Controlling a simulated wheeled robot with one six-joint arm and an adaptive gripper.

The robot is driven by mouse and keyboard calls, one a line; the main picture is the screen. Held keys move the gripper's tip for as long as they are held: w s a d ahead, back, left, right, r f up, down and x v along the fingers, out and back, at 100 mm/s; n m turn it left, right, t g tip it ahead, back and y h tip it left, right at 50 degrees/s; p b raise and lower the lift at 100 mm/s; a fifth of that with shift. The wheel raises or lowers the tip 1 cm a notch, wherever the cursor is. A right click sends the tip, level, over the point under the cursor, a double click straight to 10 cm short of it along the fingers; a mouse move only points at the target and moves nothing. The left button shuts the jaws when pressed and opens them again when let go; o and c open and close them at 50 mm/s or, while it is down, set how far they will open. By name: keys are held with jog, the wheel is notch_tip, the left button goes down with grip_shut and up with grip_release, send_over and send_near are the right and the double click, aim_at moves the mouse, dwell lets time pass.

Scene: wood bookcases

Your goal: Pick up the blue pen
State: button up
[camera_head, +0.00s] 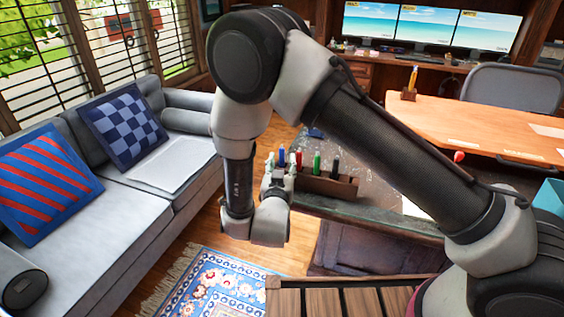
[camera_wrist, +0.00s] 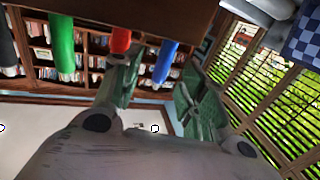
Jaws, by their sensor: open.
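The blue pen (camera_head: 282,157) stands upright at the left end of a row of pens in a brown wooden holder (camera_head: 328,186). In the wrist view the blue pen (camera_wrist: 165,62) hangs down from the top, as that view is turned over. In the wrist view the blue pen shows between the green fingertips of my gripper (camera_wrist: 160,72). I cannot tell whether either finger touches it.
A red pen (camera_head: 298,158) is close beside the blue one, then a green pen (camera_head: 317,163) and a black pen (camera_head: 335,167). The holder stands on a dark table (camera_head: 375,190). A grey sofa (camera_head: 110,240) is at left, a wooden desk (camera_head: 480,115) at right.

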aim_at(282, 156)
jog(key=w, duration=0.5)
jog(key=shift+w+r, duration=0.1)
jog(key=shift+r, duration=0.05)
jog(key=c, duration=0.9)
